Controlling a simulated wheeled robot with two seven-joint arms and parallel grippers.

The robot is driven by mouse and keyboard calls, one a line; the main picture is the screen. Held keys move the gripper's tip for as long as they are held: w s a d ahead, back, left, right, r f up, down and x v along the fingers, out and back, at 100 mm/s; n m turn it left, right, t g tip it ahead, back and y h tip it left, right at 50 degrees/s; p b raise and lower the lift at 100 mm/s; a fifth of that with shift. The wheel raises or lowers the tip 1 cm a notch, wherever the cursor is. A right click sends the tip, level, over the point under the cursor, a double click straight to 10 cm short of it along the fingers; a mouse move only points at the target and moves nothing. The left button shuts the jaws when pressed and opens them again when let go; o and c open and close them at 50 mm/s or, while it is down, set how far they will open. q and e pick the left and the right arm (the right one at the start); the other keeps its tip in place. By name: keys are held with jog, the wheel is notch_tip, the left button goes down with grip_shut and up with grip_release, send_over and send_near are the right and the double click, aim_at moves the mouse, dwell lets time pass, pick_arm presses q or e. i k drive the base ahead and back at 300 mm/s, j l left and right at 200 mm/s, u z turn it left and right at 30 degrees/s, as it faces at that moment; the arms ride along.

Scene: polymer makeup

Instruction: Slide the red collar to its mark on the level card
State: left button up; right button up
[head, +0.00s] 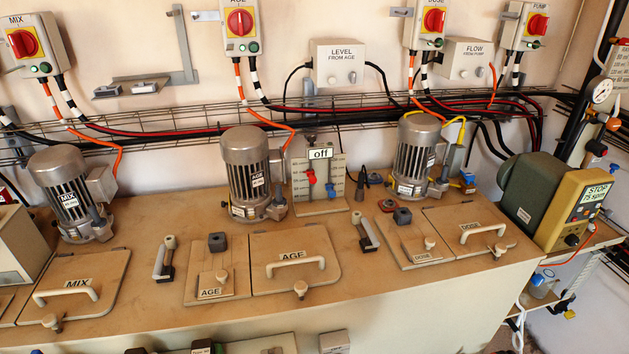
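The level card (299,170) is a pale upright panel with scale marks, standing on the bench top behind the AGE hatch. A small red collar (311,177) sits on its left side, about mid-height. A blue collar (331,192) sits lower and to the right. A white sign reading "off" (320,153) is at the card's top. The scale figures are too small to read, and I cannot tell which mark is the red collar's. Neither of my grippers is in view.
The AGE motor (246,170) stands close left of the card, and another motor (415,155) stands to its right. Cables run along the wall behind.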

aim_at(313, 180)
jog(key=u, duration=0.5)
jog(key=k+u, duration=0.1)
jog(key=u, duration=0.4)
jog(key=j+u, duration=0.1)
jog(key=u, duration=0.35)
jog(key=k+j+u, duration=0.1)
jog(key=u, duration=0.4)
jog(key=j+u, duration=0.1)
jog(key=u, duration=0.4)
jog(key=j+u, duration=0.1)
jog(key=u, duration=0.4)
jog(key=z, duration=2.95)
jog(key=i+l, duration=0.1)
jog(key=l, duration=0.25)
jog(key=i+l, duration=0.1)
jog(key=l, duration=0.25)
jog(key=i+l, duration=0.15)
jog(key=l, duration=0.15)
jog(key=i+l, duration=0.1)
jog(key=l, duration=0.25)
jog(key=i+l, duration=0.1)
jog(key=l, duration=0.25)
jog(key=z, duration=0.05)
